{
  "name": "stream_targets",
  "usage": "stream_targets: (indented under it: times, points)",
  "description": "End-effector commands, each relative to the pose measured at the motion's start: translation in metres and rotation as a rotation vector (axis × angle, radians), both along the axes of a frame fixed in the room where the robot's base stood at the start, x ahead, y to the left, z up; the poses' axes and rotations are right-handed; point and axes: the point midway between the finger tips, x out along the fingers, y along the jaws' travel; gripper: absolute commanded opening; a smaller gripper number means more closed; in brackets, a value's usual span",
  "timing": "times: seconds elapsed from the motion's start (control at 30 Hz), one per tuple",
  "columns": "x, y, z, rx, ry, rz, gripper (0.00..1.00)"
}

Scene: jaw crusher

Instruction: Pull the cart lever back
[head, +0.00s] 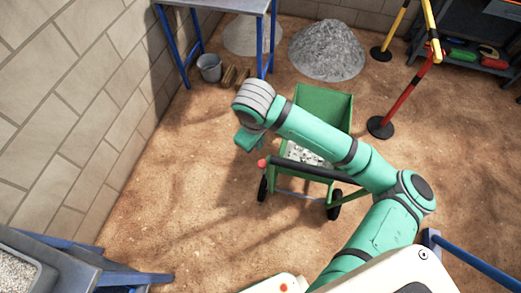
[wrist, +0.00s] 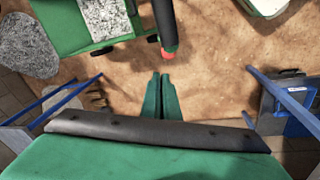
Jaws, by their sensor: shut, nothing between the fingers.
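The green cart (head: 322,105) stands on the dirt floor with pale gravel in its tray, partly hidden behind my arm. Its lever ends in a red knob (head: 262,163), and in the wrist view the dark lever with its red tip (wrist: 169,52) comes down from the top. My gripper (head: 247,140) is up by the knob in the head view. In the wrist view its two green fingers (wrist: 160,78) are together and empty, with the red tip just beyond them. I cannot tell how far apart in depth they are.
A blue-legged table (head: 218,5) and a grey bucket (head: 209,67) stand at the back left by the block wall. A gravel heap (head: 327,50) lies behind the cart. Red and yellow barrier posts (head: 397,100) stand to the right. The floor left of the cart is clear.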

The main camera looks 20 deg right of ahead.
Motion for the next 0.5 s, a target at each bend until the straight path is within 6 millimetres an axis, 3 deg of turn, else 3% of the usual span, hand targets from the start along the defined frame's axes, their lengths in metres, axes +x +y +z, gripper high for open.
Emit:
stream_targets:
  times: [0.17, 0.3, 0.5]
  points:
    - [0.079, 0.018, 0.075, -0.051, -0.242, 0.063, 0.0]
    - [0.136, 0.033, 0.154, -0.085, -0.463, 0.083, 0.0]
    - [0.183, 0.045, 0.263, -0.106, -0.732, 0.055, 0.0]
